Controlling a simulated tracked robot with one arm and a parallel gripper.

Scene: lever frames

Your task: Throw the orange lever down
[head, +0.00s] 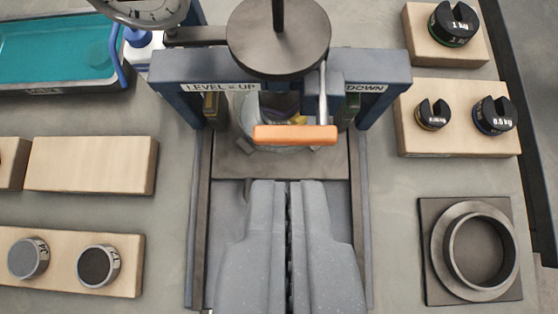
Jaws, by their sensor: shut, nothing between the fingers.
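The orange lever handle (295,135) lies across the middle of the blue frame, at the lower end of a metal rod (323,95). A dark round plate (278,38) on a post hides part of the frame.
Slotted weights (433,115) sit on wooden blocks at right, above a dark ring-shaped fixture (475,250). At left are a teal tray (55,50), a bare wooden block (90,165) and a block with two round pieces (98,266). A dial (145,8) shows at the top left.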

